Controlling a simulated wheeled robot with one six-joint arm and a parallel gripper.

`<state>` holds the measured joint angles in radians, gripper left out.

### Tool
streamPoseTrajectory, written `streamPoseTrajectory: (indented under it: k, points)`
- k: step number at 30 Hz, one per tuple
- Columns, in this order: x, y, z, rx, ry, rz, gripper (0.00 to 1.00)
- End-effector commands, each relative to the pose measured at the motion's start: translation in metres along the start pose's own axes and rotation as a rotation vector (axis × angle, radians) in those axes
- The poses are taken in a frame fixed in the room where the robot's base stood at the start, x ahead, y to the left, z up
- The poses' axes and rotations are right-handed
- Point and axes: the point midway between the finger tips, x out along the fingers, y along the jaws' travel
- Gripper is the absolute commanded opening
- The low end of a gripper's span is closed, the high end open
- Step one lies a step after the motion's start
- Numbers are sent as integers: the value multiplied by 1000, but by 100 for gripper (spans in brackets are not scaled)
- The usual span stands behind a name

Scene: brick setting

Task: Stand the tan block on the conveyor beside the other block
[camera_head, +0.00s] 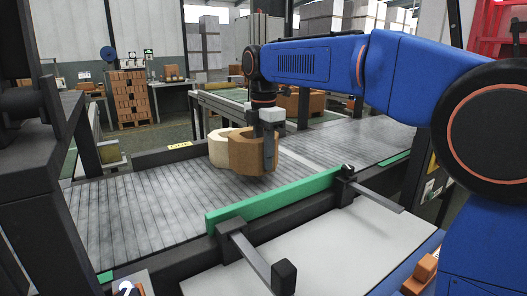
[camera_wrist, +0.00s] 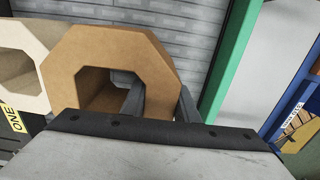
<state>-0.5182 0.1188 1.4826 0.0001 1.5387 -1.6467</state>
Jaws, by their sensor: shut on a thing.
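The tan block (camera_head: 242,156) is an eight-sided block with a hole through it. My gripper (camera_head: 269,160) is shut on its right wall. In the wrist view, one finger of my gripper (camera_wrist: 160,106) is inside the hole of the tan block (camera_wrist: 100,55) and the other is outside the wall. The other block (camera_head: 217,147) is cream and stands on the conveyor (camera_head: 130,200). It also shows at the left of the wrist view (camera_wrist: 18,62), close against the tan block. The tan block is upright at the conveyor surface; I cannot tell whether its underside touches.
A green guide rail (camera_head: 275,200) on black brackets runs along the conveyor's near side, with a pale work surface (camera_head: 340,245) in front. A yellow label (camera_head: 180,146) is on the far edge. The conveyor is clear to the left and right of the blocks.

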Motion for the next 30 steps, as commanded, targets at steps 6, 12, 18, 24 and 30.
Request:
streamPoseTrajectory:
  k: [6,12,18,24,30]
  points:
    - [21,-1,0,0,0,0,0]
    - [38,0,0,0,0,1,0]
    - [39,0,0,0,0,2,0]
    - [41,0,0,0,0,2,0]
    - [42,0,0,0,0,-1,46]
